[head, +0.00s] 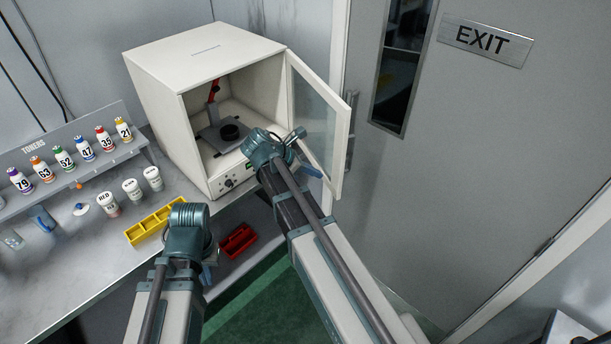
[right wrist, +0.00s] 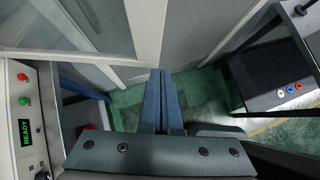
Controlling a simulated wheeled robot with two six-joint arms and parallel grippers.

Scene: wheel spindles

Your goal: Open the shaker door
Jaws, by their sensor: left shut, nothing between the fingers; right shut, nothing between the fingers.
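The shaker (head: 205,65) is a white box at the back of the bench. Its door (head: 335,115), a white frame with a clear pane, is hinged on the right and stands wide open, so the inside shows. The door's frame also shows at the top of the right wrist view (right wrist: 149,28). My right gripper (head: 312,172) is in front of the opening, beside the door's lower part; its blue fingers are shut and empty in the right wrist view (right wrist: 161,92). I cannot tell whether they touch the door. My left gripper (head: 208,272), mostly hidden by its wrist, is shut and low before the bench.
Inside the shaker are a dark round part (head: 230,131) and a red piece (head: 214,90). A grey exit door (head: 480,150) is to the right.

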